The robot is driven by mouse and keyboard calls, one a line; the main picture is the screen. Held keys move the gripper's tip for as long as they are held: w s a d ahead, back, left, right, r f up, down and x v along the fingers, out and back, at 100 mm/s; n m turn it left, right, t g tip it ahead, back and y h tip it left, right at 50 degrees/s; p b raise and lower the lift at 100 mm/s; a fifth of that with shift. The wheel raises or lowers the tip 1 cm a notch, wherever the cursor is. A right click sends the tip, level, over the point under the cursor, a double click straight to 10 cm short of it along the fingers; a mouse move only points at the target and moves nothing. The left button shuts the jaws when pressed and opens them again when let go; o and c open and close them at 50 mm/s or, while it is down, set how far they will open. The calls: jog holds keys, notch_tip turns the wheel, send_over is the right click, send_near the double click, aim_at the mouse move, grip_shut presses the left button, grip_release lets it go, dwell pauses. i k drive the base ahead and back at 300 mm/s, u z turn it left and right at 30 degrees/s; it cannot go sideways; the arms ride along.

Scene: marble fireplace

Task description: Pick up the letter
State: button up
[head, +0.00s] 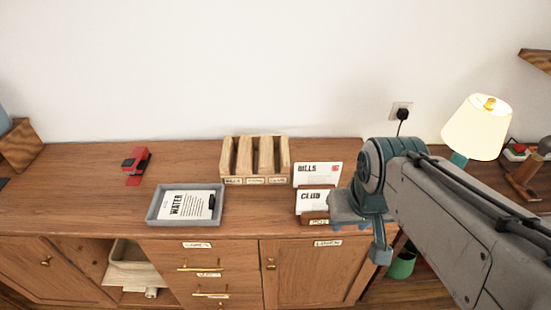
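A white letter (317,174) headed "BILLS", with a red stamp-like mark, stands upright at the back of a small brown holder (314,220). A second white letter (315,200) headed "CLUB" stands in front of it. A white sheet (187,204) headed "WATER" lies in a grey tray (153,213) with a dark pen-like item on it. My gripper (368,236) hangs just right of the holder, near the front edge of the cabinet top. It partly overlaps the holder's right side in this view. Its fingers are partly hidden, and I cannot tell their opening or any contact.
An empty-looking wooden slotted rack (254,180) with front labels stands behind the tray and holder. A red stapler (135,166) lies at the left. A lit lamp (476,128) stands at the right. The wooden top (80,208) is clear at the left.

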aim_at(308, 201)
jog(key=z, duration=2.25)
jog(key=k, duration=0.85)
jog(key=u, duration=1.1)
jog(key=i, duration=0.5)
